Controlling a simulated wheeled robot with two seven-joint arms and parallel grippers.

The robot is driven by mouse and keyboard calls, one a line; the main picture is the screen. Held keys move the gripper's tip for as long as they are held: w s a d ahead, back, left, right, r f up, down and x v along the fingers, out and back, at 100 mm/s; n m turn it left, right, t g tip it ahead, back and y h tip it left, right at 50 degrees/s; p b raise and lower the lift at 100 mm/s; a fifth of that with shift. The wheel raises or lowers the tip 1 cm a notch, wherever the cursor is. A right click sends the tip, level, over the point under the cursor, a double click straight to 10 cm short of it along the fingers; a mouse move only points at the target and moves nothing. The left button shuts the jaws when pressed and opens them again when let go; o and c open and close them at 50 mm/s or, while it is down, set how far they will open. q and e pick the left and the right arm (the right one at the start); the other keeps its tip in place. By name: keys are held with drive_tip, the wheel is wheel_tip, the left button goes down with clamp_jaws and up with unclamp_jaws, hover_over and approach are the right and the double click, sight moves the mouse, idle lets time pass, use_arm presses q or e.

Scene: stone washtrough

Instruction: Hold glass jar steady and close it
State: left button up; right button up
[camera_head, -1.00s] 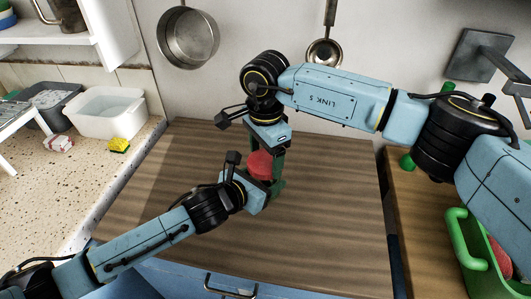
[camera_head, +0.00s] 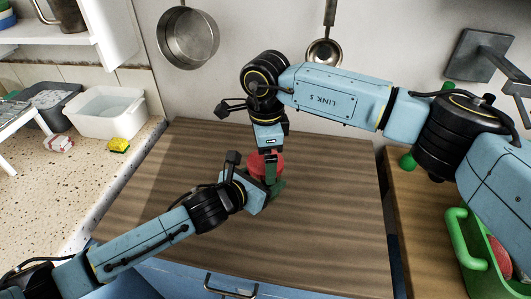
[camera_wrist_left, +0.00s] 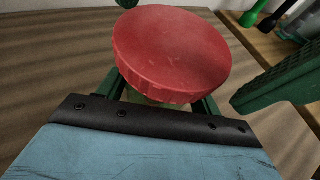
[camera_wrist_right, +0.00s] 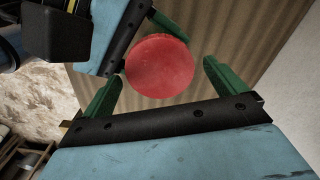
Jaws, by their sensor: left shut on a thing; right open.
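The glass jar stands on the brown wooden worktop (camera_head: 180,230), mostly hidden under its red lid (camera_head: 262,163) and behind my grippers. The red lid sits on top of the jar and shows large in the left wrist view (camera_wrist_left: 172,52). My left gripper (camera_head: 270,190) comes in low from the side and is shut on the jar below the lid. My right gripper (camera_wrist_right: 160,85) points down from above, open, with its green fingers on either side of the red lid. In the right wrist view the lid (camera_wrist_right: 160,66) lies between and slightly beyond the fingertips, apart from them.
A white tub (camera_head: 108,112), a yellow sponge (camera_head: 119,146) and a dish rack stand on the speckled counter at left. A green crate (camera_head: 467,260) stands at right. A pan (camera_head: 188,38) and ladle (camera_head: 325,52) hang behind. The front worktop is clear.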

drive_tip(key=shift+r, duration=2.35)
drive_tip(key=shift+c, duration=1.4)
drive_tip(key=m, duration=0.2)
drive_tip(key=r+m, duration=0.1)
drive_tip(key=shift+r+m, duration=0.25)
drive_tip(key=shift+m, duration=0.15)
wheel_tip(320, 180, up, 2)
drive_tip(key=m, duration=0.5)
drive_tip(key=shift+f, duration=4)
